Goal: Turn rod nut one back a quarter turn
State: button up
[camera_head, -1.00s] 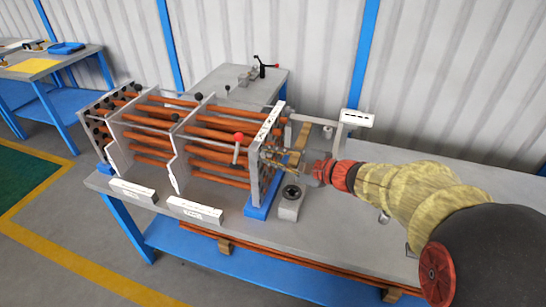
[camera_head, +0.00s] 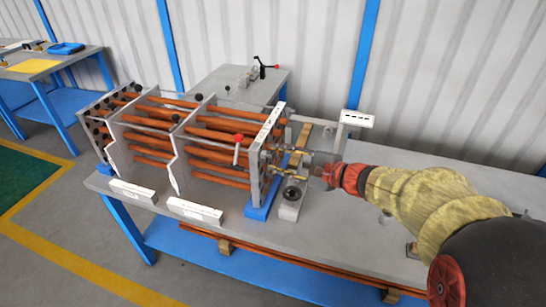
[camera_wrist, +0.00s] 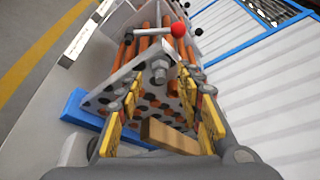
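The flanged shell's end plate (camera_head: 266,160) stands upright at the right end of the bundle of orange tubes (camera_head: 215,135). In the wrist view the plate (camera_wrist: 112,92) shows rows of dark holes. A grey hex nut (camera_wrist: 160,74) on a rod end sits near its top corner; I cannot tell from any mark whether it is rod nut one. My gripper (camera_head: 274,163) is in front of the plate's right face. In the wrist view its yellow-padded fingers (camera_wrist: 160,88) are spread apart, with the nut ahead between them and nothing held. Any gap to the nut is hard to judge.
A red-knobbed lever (camera_head: 238,138) rises beside the plate; its red ball (camera_wrist: 178,30) is beyond the nut. A grey block with a round dark socket (camera_head: 291,194) stands below my gripper. A white-signed post (camera_head: 356,118) stands behind.

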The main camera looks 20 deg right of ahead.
jog(key=v, duration=0.9)
jog(key=shift+s, duration=0.2)
jog(key=shift+d, duration=0.1)
